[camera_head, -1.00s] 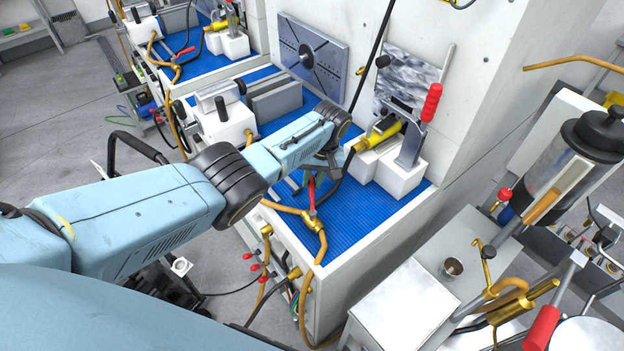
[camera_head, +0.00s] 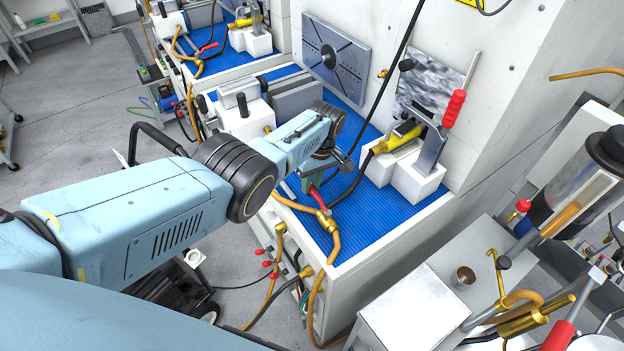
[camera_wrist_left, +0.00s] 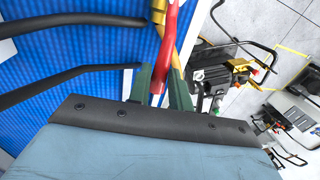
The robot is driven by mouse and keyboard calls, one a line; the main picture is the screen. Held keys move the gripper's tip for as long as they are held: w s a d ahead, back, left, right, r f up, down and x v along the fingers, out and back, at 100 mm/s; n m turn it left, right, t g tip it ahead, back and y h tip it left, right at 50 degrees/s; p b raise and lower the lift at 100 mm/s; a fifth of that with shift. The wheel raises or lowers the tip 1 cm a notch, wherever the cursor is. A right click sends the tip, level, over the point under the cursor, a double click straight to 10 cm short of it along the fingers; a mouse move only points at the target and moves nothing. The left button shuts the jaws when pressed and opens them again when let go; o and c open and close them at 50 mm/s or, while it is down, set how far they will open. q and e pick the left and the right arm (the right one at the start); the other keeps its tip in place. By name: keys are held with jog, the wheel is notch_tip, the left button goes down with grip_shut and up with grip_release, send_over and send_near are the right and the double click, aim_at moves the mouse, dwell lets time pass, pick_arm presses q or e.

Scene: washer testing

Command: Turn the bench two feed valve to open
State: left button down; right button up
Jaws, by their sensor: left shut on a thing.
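The feed valve on the nearer blue-matted bench has a red lever handle (camera_head: 318,199) and a brass body (camera_head: 327,222) with orange hose joined to it. My left gripper (camera_head: 307,183) is at the upper end of the red lever, low over the mat. In the left wrist view the red lever (camera_wrist_left: 169,45) runs down between the green fingers (camera_wrist_left: 160,78), which are shut on it. The lever slants up and left from the brass body in the head view. The lever's gripped end is partly hidden by the gripper. My right gripper is not in view.
A yellow-bodied fixture (camera_head: 398,140) on white blocks and a red-handled clamp (camera_head: 454,108) stand right of my gripper. A black cable hangs behind it. Orange hoses (camera_head: 335,250) drop over the bench's front edge. The blue mat (camera_head: 372,215) right of the valve is clear.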

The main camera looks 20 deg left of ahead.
pick_arm(q)
jog(key=shift+a, duration=0.1)
dwell(0.3)
jog(key=c, duration=1.3)
grip_release()
jog(key=shift+w+d+r+p, duration=0.3)
jog(key=shift+r+p, duration=0.2)
jog(key=shift+r, duration=1.7)
jog(key=shift+w+d+r+p, duration=0.2)
jog(key=shift+w+r+p, duration=0.25)
jog(key=shift+r, duration=1.8)
jog(key=shift+w+d+r+p, duration=0.3)
jog(key=shift+r+p, duration=0.2)
jog(key=shift+r, duration=1.7)
